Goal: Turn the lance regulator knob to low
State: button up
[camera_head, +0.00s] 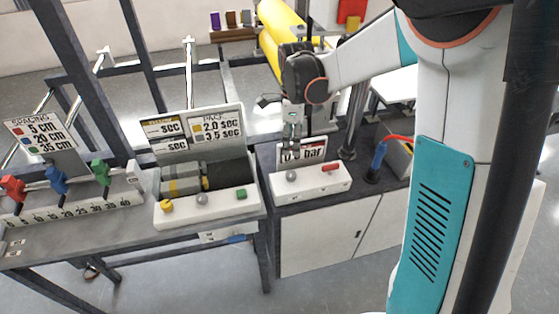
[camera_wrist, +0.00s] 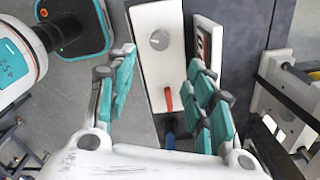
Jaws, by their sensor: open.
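The lance regulator is a white box (camera_head: 310,186) on the dark grey cabinet. It has a round grey knob (camera_head: 291,175) at its left and a red lever (camera_head: 331,168) at its right. A sign reading "bar" (camera_head: 316,152) stands behind it, partly hidden by my gripper. My gripper (camera_head: 292,142) hangs above the box, near the sign. In the wrist view my gripper (camera_wrist: 162,58) is open and empty. The box (camera_wrist: 150,75), knob (camera_wrist: 159,40) and red lever (camera_wrist: 168,100) show between its teal-padded fingers. The fingers appear apart from the knob. I cannot read the knob's setting.
A white control panel with a yellow knob (camera_head: 166,206) and a green button (camera_head: 241,194) sits left. Yellow rolls (camera_head: 283,30) and a frame lie behind. My arm fills the right side.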

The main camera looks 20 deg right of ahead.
aim_at(291, 174)
notch_tip(291, 174, down, 14)
jog(key=b, duration=0.3)
jog(key=shift+r, duration=0.1)
jog(key=c, duration=1.1)
